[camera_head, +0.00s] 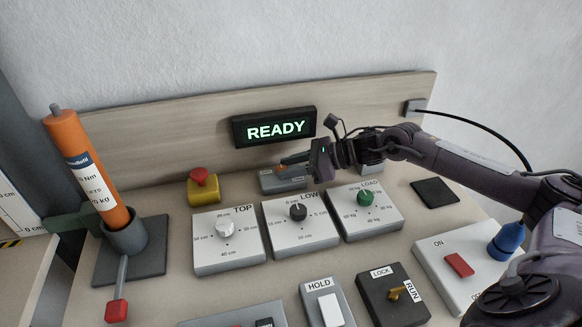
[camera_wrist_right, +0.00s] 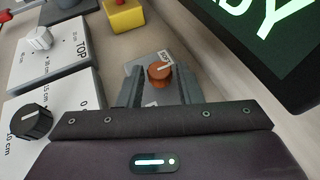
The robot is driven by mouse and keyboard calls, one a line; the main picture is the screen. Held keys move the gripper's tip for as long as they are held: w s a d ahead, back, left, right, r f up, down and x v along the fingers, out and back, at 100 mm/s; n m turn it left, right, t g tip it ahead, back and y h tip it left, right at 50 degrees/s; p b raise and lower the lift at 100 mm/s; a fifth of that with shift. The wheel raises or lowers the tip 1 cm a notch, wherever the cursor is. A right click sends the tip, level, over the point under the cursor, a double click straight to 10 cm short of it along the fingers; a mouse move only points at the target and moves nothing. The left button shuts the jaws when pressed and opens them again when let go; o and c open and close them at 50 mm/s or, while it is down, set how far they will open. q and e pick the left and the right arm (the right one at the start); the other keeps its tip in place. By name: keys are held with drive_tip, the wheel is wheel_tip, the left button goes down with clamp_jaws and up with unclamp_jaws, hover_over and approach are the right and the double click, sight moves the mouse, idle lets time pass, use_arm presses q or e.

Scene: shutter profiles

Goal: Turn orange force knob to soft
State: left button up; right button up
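The orange force knob (camera_wrist_right: 159,74) sits on a small grey box (camera_head: 268,184) below the display. In the head view only a bit of the knob (camera_head: 281,168) shows behind my fingers. It has a white pointer line, and a partly readable label stands beside it. My right gripper (camera_wrist_right: 160,92) is open, with one finger on each side of the knob in the wrist view. I cannot tell whether the fingers touch it. In the head view my right gripper (camera_head: 291,161) reaches in from the right over the box. My left gripper is not in view.
A lit display (camera_head: 275,127) reading READY stands just behind. A red emergency button (camera_head: 200,178) on a yellow base is left. The TOP (camera_head: 225,229), LOW (camera_head: 298,212) and LOAD (camera_head: 365,198) knobs stand in front. An orange tube (camera_head: 82,165) stands far left.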

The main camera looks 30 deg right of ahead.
drive_tip(key=shift+o, duration=1.2)
drive_tip(key=shift+d, duration=0.15)
drive_tip(key=b+v, duration=0.1)
drive_tip(key=v, duration=0.5)
drive_tip(key=shift+b+v, duration=0.35)
drive_tip(key=shift+v, duration=0.45)
drive_tip(key=shift+s+r, duration=0.1)
